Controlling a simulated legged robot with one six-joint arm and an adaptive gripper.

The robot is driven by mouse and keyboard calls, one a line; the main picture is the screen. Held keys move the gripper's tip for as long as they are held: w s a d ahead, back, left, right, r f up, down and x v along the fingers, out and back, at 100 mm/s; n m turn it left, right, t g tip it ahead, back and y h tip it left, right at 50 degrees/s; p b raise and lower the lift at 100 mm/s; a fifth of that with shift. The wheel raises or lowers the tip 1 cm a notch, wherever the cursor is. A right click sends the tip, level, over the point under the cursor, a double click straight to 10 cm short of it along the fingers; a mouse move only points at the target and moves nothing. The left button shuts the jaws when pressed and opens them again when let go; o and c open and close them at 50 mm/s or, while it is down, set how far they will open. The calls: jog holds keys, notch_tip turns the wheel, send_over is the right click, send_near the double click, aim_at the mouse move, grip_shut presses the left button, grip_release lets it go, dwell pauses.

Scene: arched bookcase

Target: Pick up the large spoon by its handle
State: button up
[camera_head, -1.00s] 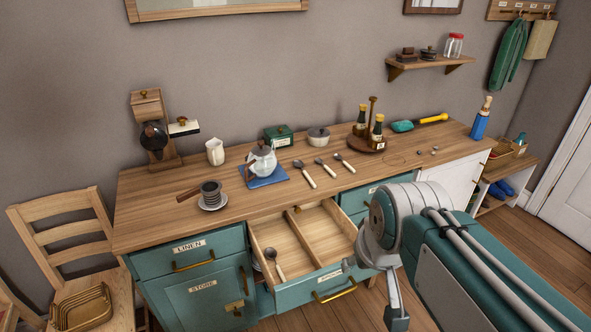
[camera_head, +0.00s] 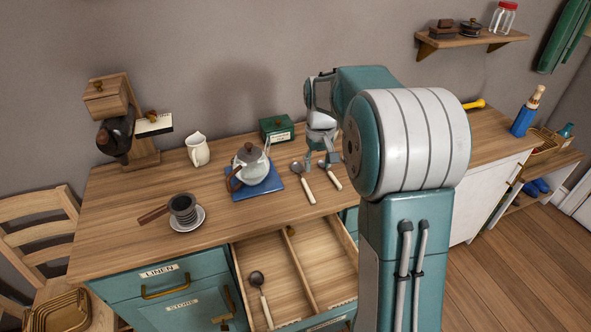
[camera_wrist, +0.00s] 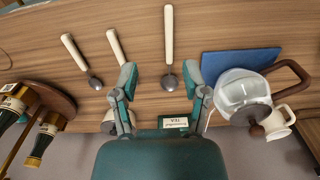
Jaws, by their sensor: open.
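Three spoons with pale handles lie side by side on the counter. The longest, which I take as the large spoon (camera_head: 308,190), lies just right of the blue mat; its dark metal bowl points to the wall and its handle to the front. In the wrist view the large spoon (camera_wrist: 168,36) has its bowl between and just beyond my fingers, with the handle running away to the top. My gripper (camera_head: 321,160) is open and empty above the bowl end of the spoons; it also shows in the wrist view (camera_wrist: 160,77). A middle spoon (camera_wrist: 116,45) and a left spoon (camera_wrist: 74,52) lie beside it.
A glass teapot (camera_head: 250,165) stands on the blue mat (camera_head: 268,187), close to the large spoon. A green tea box (camera_head: 277,128) is behind. The drawer (camera_head: 291,262) is open, with another spoon (camera_head: 262,299) inside. A bottle rack (camera_wrist: 55,98) stands beyond the left spoon.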

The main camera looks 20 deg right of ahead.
send_over(311, 194)
jog(key=f, duration=0.5)
jog(key=shift+s+a+f, duration=0.1)
jog(key=shift+a, duration=0.1)
jog(key=shift+d+f, duration=0.25)
jog(key=shift+f, duration=0.4)
jog(key=f, duration=0.3)
jog(key=shift+w+d+f, duration=0.1)
jog(key=shift+w+f, duration=0.1)
jog(key=shift+f, duration=0.5)
jog(key=shift+a+f, duration=0.15)
jog(key=shift+a, duration=0.35)
jog(key=shift+d, duration=0.15)
grip_shut()
jog(key=shift+d, duration=0.15)
